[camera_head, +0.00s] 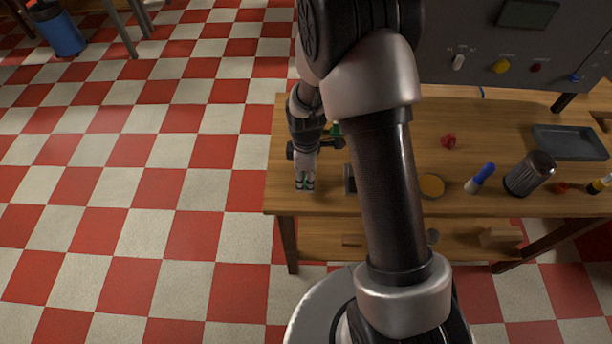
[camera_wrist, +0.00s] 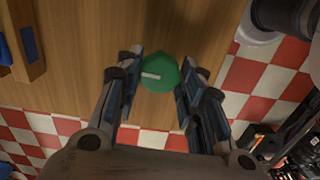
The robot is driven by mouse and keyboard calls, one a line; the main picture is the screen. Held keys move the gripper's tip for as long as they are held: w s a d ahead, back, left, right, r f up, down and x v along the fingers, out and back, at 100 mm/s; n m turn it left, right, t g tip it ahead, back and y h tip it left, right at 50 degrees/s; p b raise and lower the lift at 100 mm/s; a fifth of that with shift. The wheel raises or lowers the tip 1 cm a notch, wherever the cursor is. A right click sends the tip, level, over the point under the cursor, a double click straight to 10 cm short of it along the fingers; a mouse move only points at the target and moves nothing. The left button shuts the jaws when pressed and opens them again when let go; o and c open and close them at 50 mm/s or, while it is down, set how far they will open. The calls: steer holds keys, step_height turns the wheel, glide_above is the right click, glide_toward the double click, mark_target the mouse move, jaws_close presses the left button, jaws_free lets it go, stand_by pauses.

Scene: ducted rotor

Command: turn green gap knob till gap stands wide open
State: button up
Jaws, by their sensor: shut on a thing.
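The green knob (camera_wrist: 160,73) sits at the wooden table's edge, seen from above in the wrist view, with a short pale mark on its top. My gripper (camera_wrist: 161,68) has one finger on each side of it and is shut on it. In the head view my gripper (camera_head: 305,184) points down at the table's front left corner, with a bit of green between its fingertips. A dark fitting (camera_head: 349,179) stands just right of it, partly behind my arm. The gap itself cannot be made out; my arm covers part of the table.
On the table (camera_head: 400,150) lie a red piece (camera_head: 448,141), a yellow disc (camera_head: 431,186), a blue-topped tool (camera_head: 481,178), a dark canister (camera_head: 530,173) and a grey tray (camera_head: 570,142). A grey panel (camera_head: 450,40) with coloured knobs stands behind. Checkered floor at left is mostly clear.

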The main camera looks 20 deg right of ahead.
steer(key=c, duration=0.3)
